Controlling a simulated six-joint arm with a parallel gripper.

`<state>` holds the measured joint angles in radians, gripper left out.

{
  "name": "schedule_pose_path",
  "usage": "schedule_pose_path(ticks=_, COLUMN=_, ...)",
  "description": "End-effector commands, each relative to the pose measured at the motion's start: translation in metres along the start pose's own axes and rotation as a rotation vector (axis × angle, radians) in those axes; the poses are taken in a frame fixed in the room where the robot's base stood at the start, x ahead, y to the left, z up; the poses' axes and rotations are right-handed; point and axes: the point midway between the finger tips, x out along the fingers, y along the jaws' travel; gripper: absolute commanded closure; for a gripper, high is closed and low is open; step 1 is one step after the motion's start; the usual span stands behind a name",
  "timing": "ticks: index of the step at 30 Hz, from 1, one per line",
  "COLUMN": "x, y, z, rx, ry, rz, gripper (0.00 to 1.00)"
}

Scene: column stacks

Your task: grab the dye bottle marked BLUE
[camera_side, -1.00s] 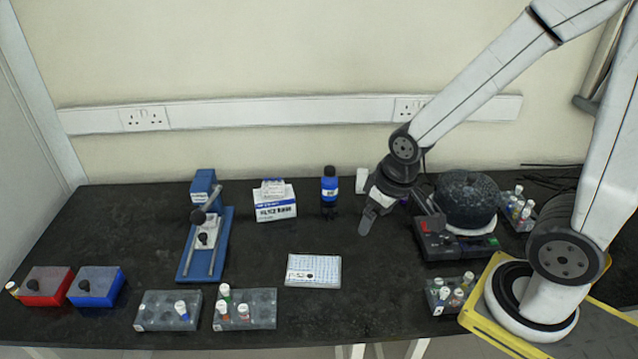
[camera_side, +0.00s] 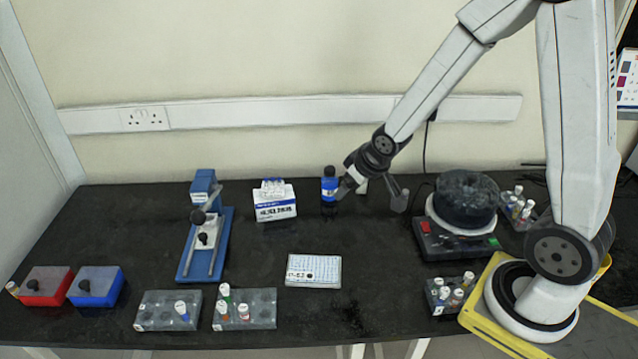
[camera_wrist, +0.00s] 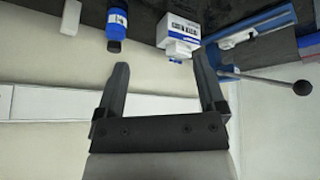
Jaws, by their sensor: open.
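A blue bottle (camera_side: 329,187) with a black cap and white label stands upright at the back of the bench. It also shows at the top of the wrist view (camera_wrist: 117,22). Its lettering is too small to read. My gripper (camera_side: 373,196) is open and empty, just right of the bottle in the side view, with its left finger close to or overlapping it. Contact cannot be told. In the wrist view the open fingers (camera_wrist: 161,63) have the bottle near the left fingertip, not between them. A small vial with a blue band (camera_side: 182,310) stands in the front left rack.
A blue lever device (camera_side: 206,240), white plate (camera_side: 313,271), vial racks (camera_side: 250,310) and a stirrer-like device (camera_side: 455,240) surround clear black bench.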

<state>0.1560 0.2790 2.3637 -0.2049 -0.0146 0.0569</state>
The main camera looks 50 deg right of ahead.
Motion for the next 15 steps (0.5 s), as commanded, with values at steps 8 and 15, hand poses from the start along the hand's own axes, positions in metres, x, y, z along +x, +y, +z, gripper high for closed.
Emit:
schedule_pose_path(ticks=8, x=0.055, y=0.047, z=-0.041, rx=-0.006, ry=0.201, rz=0.011, gripper=0.11)
schedule_pose_path(ticks=15, x=0.097, y=0.083, z=-0.061, rx=-0.014, ry=0.373, rz=-0.013, gripper=0.11)
